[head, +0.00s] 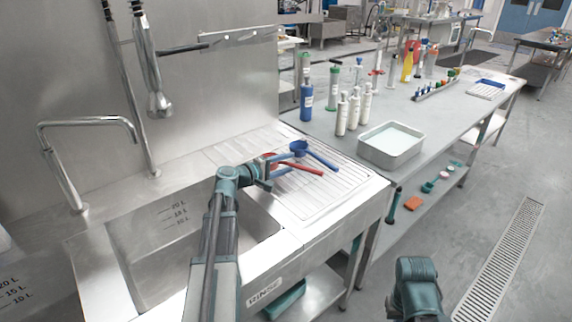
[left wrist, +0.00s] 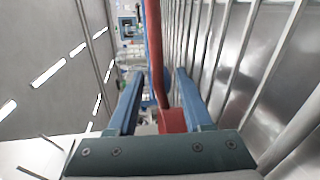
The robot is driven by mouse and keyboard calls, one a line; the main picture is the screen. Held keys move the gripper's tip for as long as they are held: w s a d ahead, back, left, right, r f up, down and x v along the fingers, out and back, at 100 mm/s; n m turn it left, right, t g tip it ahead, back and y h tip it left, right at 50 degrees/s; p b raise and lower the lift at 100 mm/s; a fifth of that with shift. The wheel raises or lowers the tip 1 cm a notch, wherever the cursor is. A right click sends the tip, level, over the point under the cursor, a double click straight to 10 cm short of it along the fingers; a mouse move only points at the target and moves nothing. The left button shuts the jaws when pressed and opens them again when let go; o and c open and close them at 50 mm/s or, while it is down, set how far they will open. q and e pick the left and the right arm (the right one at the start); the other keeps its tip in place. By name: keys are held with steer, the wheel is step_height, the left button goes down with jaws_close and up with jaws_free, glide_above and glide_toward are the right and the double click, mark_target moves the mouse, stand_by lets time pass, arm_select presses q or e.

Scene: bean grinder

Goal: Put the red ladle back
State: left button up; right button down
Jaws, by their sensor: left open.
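The red ladle (head: 300,167) lies on the ribbed draining board beside the sink, its handle pointing right and its bowl end partly hidden by my left gripper (head: 286,162). In the left wrist view, the red ladle (left wrist: 153,45) runs between the two blue fingers of my left gripper (left wrist: 158,80). The fingers are open, with gaps beside the ladle. A blue ladle (head: 322,158) lies just behind the red one on the board. A teal part of my right arm shows at the bottom right, but its gripper does not.
The sink basin (head: 165,245) is left of the draining board (head: 345,190). A grey tub (head: 391,146), white bottles (head: 353,108) and a blue bottle (head: 306,103) stand on the bench to the right. A tall tap (head: 80,165) rises behind the basin.

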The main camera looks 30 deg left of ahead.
arm_select(q)
steer(key=shift+r, duration=0.1)
steer(key=shift+s+r, duration=0.15)
steer(key=p+v, duration=0.2)
steer(key=v, duration=0.9)
steer(key=shift+s+a, duration=0.15)
steer(key=shift+s, duration=0.2)
